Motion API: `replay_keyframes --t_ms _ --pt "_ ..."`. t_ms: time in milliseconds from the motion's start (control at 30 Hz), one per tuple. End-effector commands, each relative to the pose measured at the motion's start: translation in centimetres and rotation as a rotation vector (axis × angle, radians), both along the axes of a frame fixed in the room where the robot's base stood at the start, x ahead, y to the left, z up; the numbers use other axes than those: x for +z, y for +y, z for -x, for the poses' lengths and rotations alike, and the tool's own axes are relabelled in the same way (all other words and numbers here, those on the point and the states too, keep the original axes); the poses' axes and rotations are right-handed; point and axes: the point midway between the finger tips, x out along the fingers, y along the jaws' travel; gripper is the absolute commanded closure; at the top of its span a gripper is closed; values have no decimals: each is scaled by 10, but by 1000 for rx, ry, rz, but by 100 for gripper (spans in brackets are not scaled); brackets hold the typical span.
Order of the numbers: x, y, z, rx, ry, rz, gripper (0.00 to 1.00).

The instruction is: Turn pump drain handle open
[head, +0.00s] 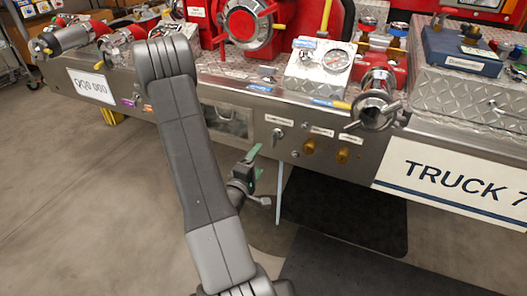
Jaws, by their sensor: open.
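The bumper's front panel (262,108) carries several small labelled controls. A small silver handle (278,134) sits under a white label. Right of it are two brass fittings, one (309,146) and another (343,156), each near a label. The label text is too small to read, so I cannot tell which control is the pump drain handle. My gripper (256,164), with green fingertips, is open and empty. In the picture it shows below and left of the silver handle, apart from the panel. My arm covers part of the panel's left side.
A silver hose outlet with lugs (374,109) juts from the bumper at the right. A "TRUCK 7" sign (455,182) hangs beside it. A dark mat (350,214) lies on the floor; the floor at left is clear.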

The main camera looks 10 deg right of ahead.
Motion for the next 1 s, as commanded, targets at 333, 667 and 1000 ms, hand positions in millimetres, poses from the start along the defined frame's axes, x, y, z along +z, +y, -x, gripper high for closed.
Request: replay_keyframes --t_ms 333,667,1000 --pt "0 10 16 -1 0 0 20" --pt "0 8 13 -1 -1 0 20" --pt "0 -17 -23 -6 -5 -2 20"
